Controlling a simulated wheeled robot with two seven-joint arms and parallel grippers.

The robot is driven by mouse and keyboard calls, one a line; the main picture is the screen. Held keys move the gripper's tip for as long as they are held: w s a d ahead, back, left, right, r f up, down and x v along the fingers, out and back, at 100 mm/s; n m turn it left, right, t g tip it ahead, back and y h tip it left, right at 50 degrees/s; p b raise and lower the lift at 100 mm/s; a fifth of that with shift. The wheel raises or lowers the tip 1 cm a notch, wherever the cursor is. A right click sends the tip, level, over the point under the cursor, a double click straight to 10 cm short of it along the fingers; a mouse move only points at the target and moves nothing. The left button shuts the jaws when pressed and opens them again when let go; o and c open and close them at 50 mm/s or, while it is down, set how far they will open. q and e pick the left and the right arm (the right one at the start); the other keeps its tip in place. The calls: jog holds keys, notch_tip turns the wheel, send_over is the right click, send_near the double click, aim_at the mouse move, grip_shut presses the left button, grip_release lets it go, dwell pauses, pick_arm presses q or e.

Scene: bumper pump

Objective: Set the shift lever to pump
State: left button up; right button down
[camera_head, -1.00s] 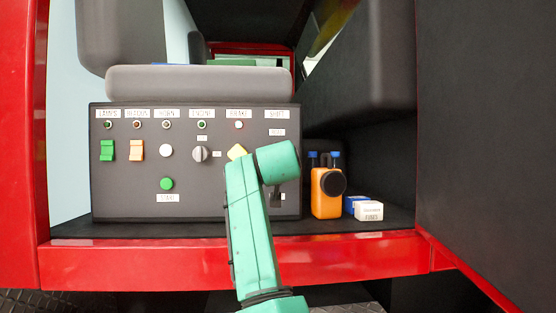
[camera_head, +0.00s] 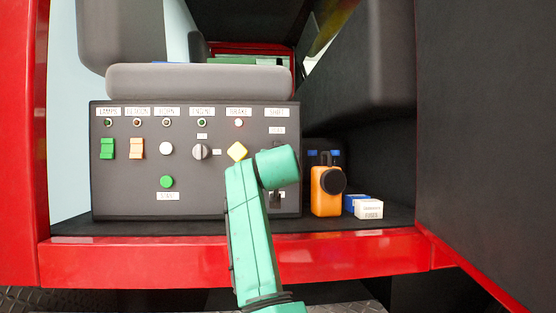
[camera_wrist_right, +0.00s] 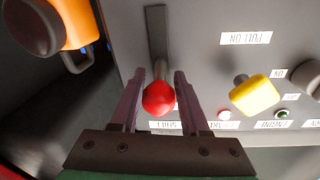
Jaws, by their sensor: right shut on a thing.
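The shift lever's red ball knob (camera_wrist_right: 158,98) sits between the two fingers of my right gripper (camera_wrist_right: 160,74) in the right wrist view. The gripper is shut on it. A dark straight slot (camera_wrist_right: 156,35) runs from the knob towards the top of that view. In the head view my green right wrist hides the knob and the fingers. The SHIFT label (camera_head: 277,113) and a smaller label (camera_head: 277,130) show above the wrist, and the slot's lower part (camera_head: 276,199) shows below it. My left gripper is out of view.
The dark control panel (camera_head: 120,195) carries switches, buttons, a grey rotary knob (camera_head: 200,152) and a yellow knob (camera_head: 237,152) close left of my wrist. An orange bottle (camera_head: 325,200) and small boxes (camera_head: 368,209) stand right of the panel. A red sill (camera_head: 150,262) runs in front.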

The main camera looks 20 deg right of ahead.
pick_arm(q)
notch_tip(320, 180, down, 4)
jog(key=b, duration=0.3)
pick_arm(e)
notch_tip(320, 180, down, 2)
jog(key=t, duration=0.1)
jog(key=t+h, duration=0.1)
jog(key=t, duration=0.3)
jog(key=shift+s+f+m+h, duration=0.1)
jog(key=shift+f+m+h, duration=0.2)
jog(key=shift+h, duration=0.1)
jog(key=shift+r, duration=0.1)
jog(key=shift+c, duration=2.4)
grip_release()
jog(key=shift+s, duration=0.1)
